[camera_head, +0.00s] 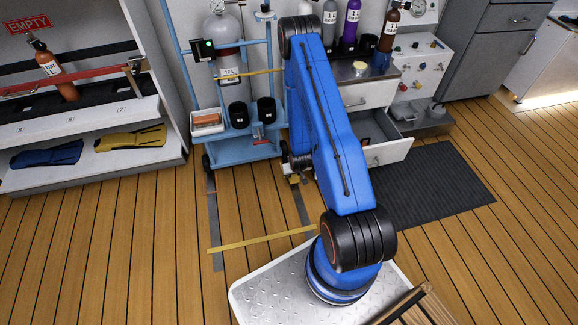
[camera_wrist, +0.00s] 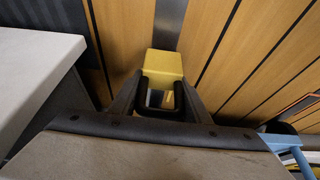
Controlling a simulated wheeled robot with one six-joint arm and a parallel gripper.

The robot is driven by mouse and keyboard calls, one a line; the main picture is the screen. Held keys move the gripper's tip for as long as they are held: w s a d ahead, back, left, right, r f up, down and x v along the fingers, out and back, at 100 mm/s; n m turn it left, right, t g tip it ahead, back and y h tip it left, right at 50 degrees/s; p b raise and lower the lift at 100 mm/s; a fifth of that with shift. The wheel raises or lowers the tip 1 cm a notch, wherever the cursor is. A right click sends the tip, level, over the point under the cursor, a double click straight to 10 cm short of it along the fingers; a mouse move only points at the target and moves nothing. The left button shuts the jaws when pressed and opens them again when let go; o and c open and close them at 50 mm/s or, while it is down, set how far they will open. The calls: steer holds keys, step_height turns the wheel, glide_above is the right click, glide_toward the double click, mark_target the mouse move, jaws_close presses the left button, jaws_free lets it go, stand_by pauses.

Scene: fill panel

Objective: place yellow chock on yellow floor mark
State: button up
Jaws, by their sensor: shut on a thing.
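My gripper (camera_head: 297,166) is low over the wooden floor, just right of the blue cart and left of the open drawer. It is shut on the yellow chock (camera_head: 293,180), of which only a small part shows in the head view. In the wrist view the yellow chock (camera_wrist: 164,63) sits between the fingertips of my gripper (camera_wrist: 161,88), over a grey floor strip. I cannot tell whether the chock touches the floor. The yellow floor mark (camera_head: 250,242) is a thin stripe crossing the planks, nearer my base than the chock. My arm may hide its right end.
The blue cart (camera_head: 241,154) carries a gas cylinder and black cups. Grey strips (camera_head: 213,225) run along the floor from it. The open drawer (camera_head: 385,150) juts out beside my arm, before a dark mat (camera_head: 425,192). Floor left of the strips is clear.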

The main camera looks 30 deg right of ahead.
steer(key=w, duration=0.2)
steer(key=w+d, duration=0.1)
steer(key=w, duration=0.2)
steer(key=w+d, duration=0.1)
steer(key=w, duration=0.2)
steer(key=shift+w+d, duration=0.15)
steer(key=shift+f, duration=1.75)
steer(key=o, duration=1.3)
steer(key=shift+f, duration=0.1)
